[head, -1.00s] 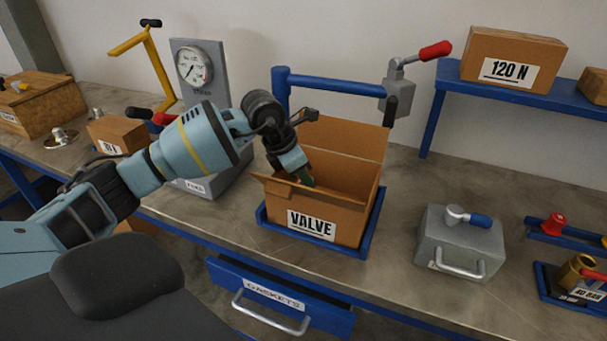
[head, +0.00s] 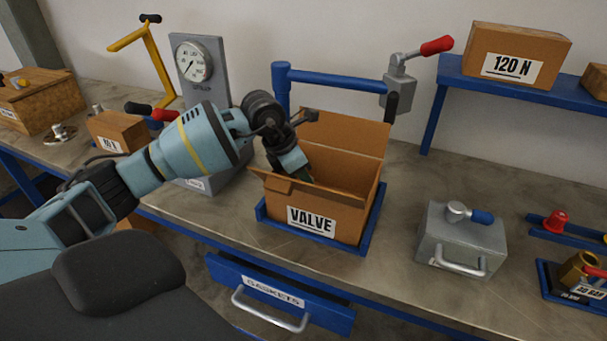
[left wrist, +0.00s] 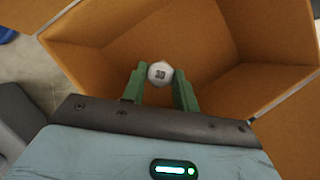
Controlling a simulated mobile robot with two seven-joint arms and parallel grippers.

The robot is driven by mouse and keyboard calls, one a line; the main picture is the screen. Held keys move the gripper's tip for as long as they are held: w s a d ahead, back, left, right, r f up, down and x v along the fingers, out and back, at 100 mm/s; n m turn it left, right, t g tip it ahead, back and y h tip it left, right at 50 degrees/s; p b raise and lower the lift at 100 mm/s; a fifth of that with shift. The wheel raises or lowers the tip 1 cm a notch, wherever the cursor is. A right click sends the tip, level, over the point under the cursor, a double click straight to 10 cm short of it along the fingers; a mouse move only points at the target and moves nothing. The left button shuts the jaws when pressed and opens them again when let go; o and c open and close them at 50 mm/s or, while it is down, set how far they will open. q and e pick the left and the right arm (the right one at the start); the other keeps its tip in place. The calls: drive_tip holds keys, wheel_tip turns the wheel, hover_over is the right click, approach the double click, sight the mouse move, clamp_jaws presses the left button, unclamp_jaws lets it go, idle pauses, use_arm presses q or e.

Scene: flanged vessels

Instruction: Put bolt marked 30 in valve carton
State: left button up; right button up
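The valve carton (head: 338,219) is an open brown box labelled VALVE, standing in a blue tray on the bench. My left gripper (left wrist: 160,84) reaches down into it from the left. In the left wrist view its green fingers are closed against both sides of a pale hexagonal bolt head (left wrist: 160,72) whose mark reads as 30. The bolt is inside the carton's opening, between the fingertips. Its shank is hidden, and I cannot tell whether it touches the bottom. In the head view the fingers are mostly hidden by the carton wall. My right gripper is not in view.
A blue rail with a red-handled clamp (head: 400,78) stands behind the carton. A gauge stand (head: 200,70) is at its left, a grey block with a handle (head: 460,240) at its right. The open gaskets drawer (head: 278,295) juts out below. Bare bench lies between carton and block.

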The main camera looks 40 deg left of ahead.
use_arm(q)
drive_tip(key=o, duration=0.5)
drive_tip(key=shift+c, duration=0.2)
drive_tip(key=v, duration=0.8)
